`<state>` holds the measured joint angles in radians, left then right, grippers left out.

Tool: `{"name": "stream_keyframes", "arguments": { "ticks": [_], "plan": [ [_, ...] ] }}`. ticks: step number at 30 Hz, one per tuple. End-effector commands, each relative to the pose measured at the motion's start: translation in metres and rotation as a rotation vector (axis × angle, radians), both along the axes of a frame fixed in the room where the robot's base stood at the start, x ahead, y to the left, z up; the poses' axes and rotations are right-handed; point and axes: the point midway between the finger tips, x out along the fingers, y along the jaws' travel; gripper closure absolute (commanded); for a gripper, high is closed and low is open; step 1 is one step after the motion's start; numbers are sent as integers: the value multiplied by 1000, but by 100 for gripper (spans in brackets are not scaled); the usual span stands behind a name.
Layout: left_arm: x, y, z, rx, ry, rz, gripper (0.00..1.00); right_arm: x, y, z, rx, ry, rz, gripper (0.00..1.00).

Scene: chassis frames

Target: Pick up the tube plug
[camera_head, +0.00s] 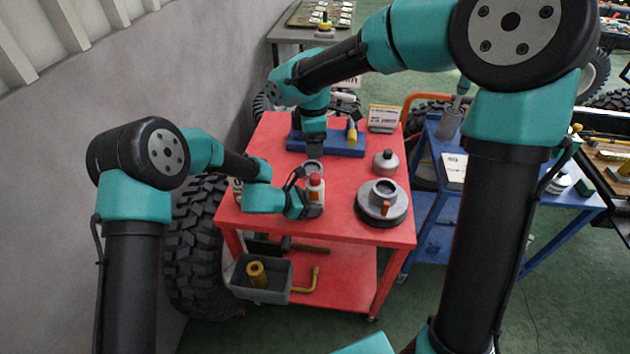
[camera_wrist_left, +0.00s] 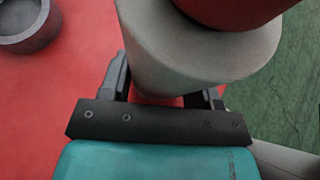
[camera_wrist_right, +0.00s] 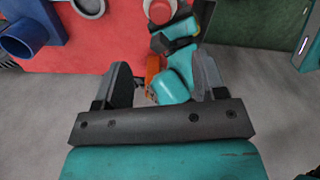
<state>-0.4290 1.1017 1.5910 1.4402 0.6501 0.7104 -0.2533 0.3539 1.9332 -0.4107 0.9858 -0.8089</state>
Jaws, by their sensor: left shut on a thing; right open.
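A white-grey tube (camera_head: 314,194) with a red plug (camera_head: 315,179) on top stands upright near the front middle of the red cart. My left gripper (camera_head: 311,204) is shut around the tube's body. In the left wrist view the tube (camera_wrist_left: 190,55) fills the space between the fingers, with the red plug (camera_wrist_left: 235,8) above it. My right gripper (camera_head: 315,153) points down over the cart behind the tube. In the right wrist view it is open and empty (camera_wrist_right: 158,90), and the red plug (camera_wrist_right: 159,11) shows beyond the fingers, apart from them.
A grey ring (camera_wrist_left: 27,22) stands behind the tube. A blue rack (camera_head: 340,145) with a yellow piece (camera_head: 351,132) lies at the back. A round grey fixture (camera_head: 383,204) and a small grey lidded pot (camera_head: 385,162) stand on the right. A grey bin (camera_head: 262,281) is on the lower shelf.

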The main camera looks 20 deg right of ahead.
Motion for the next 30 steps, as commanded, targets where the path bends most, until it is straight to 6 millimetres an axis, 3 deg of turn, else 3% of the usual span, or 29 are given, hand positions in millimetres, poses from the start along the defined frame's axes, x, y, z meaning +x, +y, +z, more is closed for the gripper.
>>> {"name": "stream_keyframes", "arguments": {
  "ticks": [13, 30],
  "plan": [
    [0, 0, 0, -1, 0, 0, 57, 0, 0, -60, 0, 3, 0, 35],
    [0, 0, 0, -1, 0, 0, 57, -1, -1, -76, 1, 3, -1, 35]
  ]
}}
